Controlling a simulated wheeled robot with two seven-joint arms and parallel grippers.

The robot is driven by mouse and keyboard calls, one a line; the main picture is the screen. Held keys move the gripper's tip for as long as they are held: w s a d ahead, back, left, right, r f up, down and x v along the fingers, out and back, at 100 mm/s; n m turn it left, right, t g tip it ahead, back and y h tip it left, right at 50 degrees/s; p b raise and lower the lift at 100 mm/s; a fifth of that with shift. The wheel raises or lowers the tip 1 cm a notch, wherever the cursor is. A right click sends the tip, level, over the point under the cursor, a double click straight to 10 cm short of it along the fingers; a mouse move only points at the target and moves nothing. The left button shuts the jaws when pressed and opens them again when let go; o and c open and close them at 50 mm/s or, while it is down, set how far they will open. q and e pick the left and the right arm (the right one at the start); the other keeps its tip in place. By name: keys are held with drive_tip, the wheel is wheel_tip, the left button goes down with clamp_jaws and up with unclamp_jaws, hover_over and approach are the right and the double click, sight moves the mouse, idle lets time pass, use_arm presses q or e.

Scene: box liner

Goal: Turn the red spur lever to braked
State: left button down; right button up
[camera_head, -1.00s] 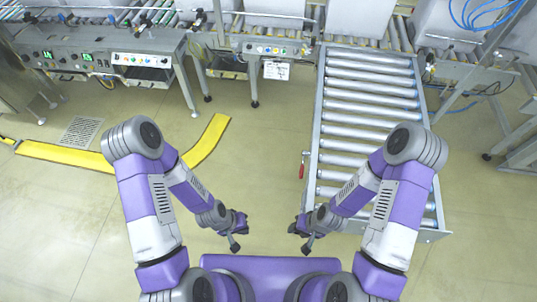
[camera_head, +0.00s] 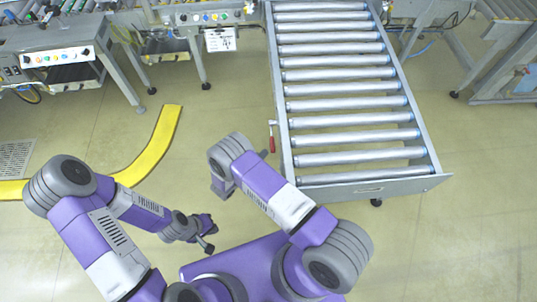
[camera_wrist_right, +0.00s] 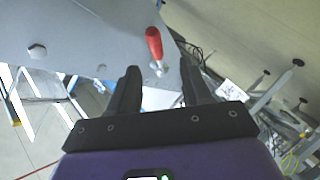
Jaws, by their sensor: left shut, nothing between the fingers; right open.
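The red spur lever (camera_head: 271,142) hangs on the left side rail of the roller conveyor, its red grip pointing down toward me in the head view. In the right wrist view the red grip (camera_wrist_right: 153,42) stands up from its metal pivot on a grey plate. My right gripper (camera_wrist_right: 158,68) is open and empty, its two dark fingers on either side of the pivot in that picture. The grip shows beyond the fingertips, and I see no contact. In the head view the right fingers cannot be made out. My left gripper (camera_head: 208,234) is shut and empty, low and left of the lever.
The roller conveyor section (camera_head: 362,187) fills the upper right. A yellow floor strip (camera_head: 158,142) curves at the left. Another conveyor with control buttons (camera_head: 58,56) stands at the back left. The floor between the strip and the lever is mostly clear.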

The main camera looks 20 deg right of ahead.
drive_tip(key=w+d+f+h+b, duration=0.1)
drive_tip(key=w+d+f+b, duration=0.1)
drive_tip(key=d, duration=0.4)
drive_tip(key=shift+w, duration=0.6)
drive_tip(key=shift+a, duration=0.1)
clamp_jaws()
